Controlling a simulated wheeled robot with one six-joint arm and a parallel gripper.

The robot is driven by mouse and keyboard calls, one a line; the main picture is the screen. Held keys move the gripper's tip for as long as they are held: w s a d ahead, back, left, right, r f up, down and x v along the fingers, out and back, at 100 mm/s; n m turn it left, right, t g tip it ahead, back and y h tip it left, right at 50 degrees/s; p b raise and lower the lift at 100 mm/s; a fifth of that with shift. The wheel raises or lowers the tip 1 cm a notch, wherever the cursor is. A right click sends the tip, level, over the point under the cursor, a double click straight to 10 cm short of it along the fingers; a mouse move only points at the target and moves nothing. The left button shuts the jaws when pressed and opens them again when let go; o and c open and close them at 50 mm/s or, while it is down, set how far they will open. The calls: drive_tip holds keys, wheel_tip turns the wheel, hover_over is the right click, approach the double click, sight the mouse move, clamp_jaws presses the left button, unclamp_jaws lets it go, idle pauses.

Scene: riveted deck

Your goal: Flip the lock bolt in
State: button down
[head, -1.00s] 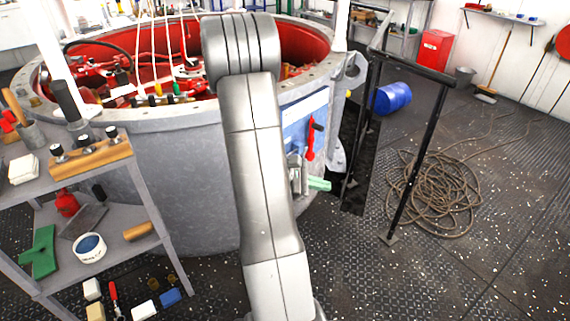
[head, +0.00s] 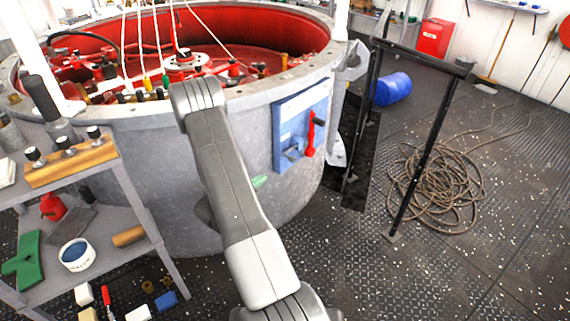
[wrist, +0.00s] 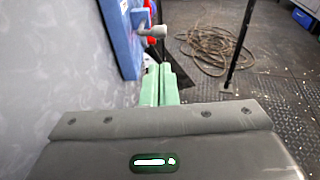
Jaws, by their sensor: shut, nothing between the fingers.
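A blue lock plate (head: 284,112) is fixed to the outside of the grey round tank. A red lever (head: 310,138) hangs on its right side, and a small grey-blue bolt part (head: 293,152) sits low on it. In the wrist view the plate (wrist: 122,42) is at the upper left, with a grey metal knob (wrist: 152,32) sticking out to the right. My gripper (head: 259,181) has green fingers, shut and empty, left of and below the plate in the head view. In the wrist view its fingers (wrist: 159,84) point towards the knob, apparently apart from it. My arm hides part of the tank wall.
A shelf unit with a wooden block (head: 70,165) stands at the left. A black rail frame (head: 425,150) stands right of the tank. A coiled rope (head: 435,185) and a blue drum (head: 392,89) lie beyond it. Deck at the lower right is clear.

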drive_tip(key=shift+d, duration=0.1)
drive_tip(key=b+x, duration=0.1)
drive_tip(key=x, duration=1.3)
drive_tip(key=r+b+x, duration=0.1)
drive_tip(key=b+x, duration=0.3)
drive_tip(key=x, duration=0.3)
drive_tip(key=shift+d+r, duration=0.15)
drive_tip(key=shift+d, duration=0.1)
